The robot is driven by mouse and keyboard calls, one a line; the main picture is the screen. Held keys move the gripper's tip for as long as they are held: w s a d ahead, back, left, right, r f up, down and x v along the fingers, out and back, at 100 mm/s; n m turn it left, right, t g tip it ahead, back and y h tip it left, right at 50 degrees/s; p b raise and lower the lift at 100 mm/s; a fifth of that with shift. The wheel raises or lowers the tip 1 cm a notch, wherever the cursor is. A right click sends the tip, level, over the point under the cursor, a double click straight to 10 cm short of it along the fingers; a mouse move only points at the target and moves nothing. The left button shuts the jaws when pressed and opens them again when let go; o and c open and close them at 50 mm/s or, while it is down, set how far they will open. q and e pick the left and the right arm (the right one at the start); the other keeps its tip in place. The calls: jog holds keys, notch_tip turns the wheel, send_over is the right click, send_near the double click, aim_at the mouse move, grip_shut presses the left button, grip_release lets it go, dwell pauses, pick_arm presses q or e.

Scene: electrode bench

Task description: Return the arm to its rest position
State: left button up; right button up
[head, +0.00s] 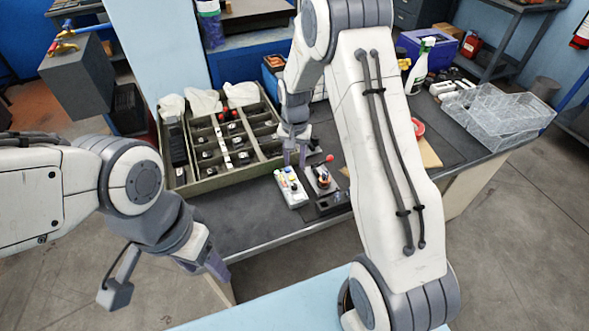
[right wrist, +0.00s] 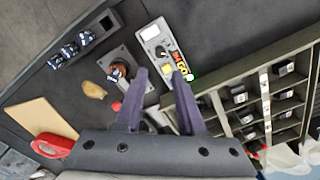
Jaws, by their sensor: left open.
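My right gripper (head: 295,152) points down over the bench, at the front right corner of the divided tray (head: 215,180) and just behind a white box with coloured buttons (head: 291,187). In the right wrist view my right gripper (right wrist: 160,80) has its two purple fingers apart, with nothing held between them. The white box (right wrist: 162,48) lies beyond the fingertips there. My left gripper (head: 212,264) is low at the left, in front of the bench edge, open, with no object seen in it. The right arm crosses the middle of the head view and hides part of the bench.
A lever device with a red knob (head: 322,178) stands right of the white box. Clear plastic trays (head: 495,115), a spray bottle (head: 420,65) and a red tape ring (right wrist: 52,146) are on the bench's right part. The front left bench top (head: 235,215) is clear.

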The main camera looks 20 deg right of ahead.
jog(key=shift+r, duration=0.15)
dwell(0.3)
jog(key=s+a+r+n, duration=0.5)
jog(key=s+a+r, duration=0.45)
jog(key=a, duration=0.25)
jog(key=s+a+r+n, duration=0.2)
jog(key=s+r+n, duration=0.1)
jog(key=s, duration=0.7)
jog(key=s+a+r+n+y, duration=0.1)
jog(key=s+n, duration=0.4)
jog(key=s, duration=0.5)
notch_tip(320, 180, up, 2)
jog(key=shift+s+a+r+n, duration=0.25)
jog(key=shift+a+n, duration=0.15)
jog(key=shift+a, duration=0.25)
